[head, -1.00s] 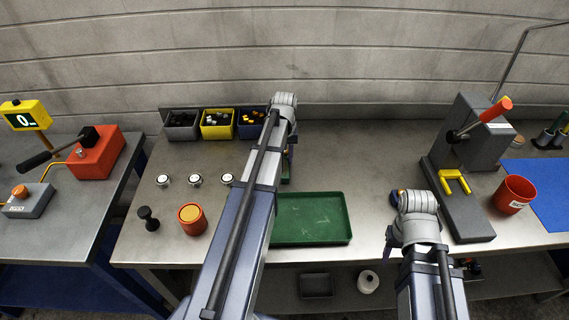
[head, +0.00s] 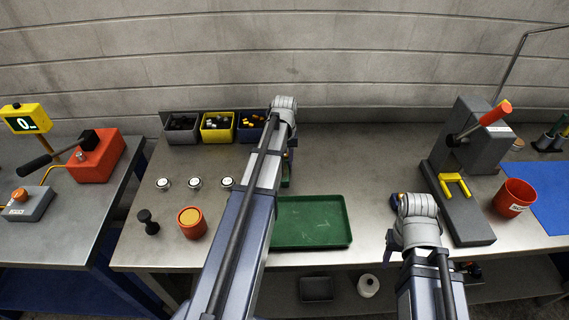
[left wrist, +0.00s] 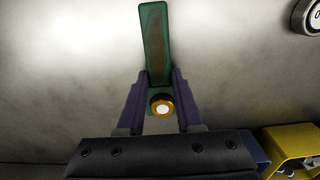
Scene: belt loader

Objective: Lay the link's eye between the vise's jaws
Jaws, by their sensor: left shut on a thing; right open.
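The link, a green bar (left wrist: 154,40), lies lengthwise away from my left gripper (left wrist: 161,92) in the left wrist view. Its near end with a round orange-and-white eye (left wrist: 161,106) sits between the fingers. My left gripper is shut on the link low over the bench; in the head view the arm hides most of it, and only a green strip of the link (head: 286,178) shows. My right gripper (head: 396,200) is open, its fingers mostly hidden by its wrist. A grey press-like device (head: 466,150) with yellow prongs (head: 455,184) stands right; I cannot tell whether it is the vise.
A green tray (head: 312,220) lies between my arms. Several parts bins (head: 218,127) stand at the back. A red cup with an orange top (head: 191,222), a black knob (head: 148,221) and round buttons are left. A red pot (head: 513,197) stands beside the press-like device.

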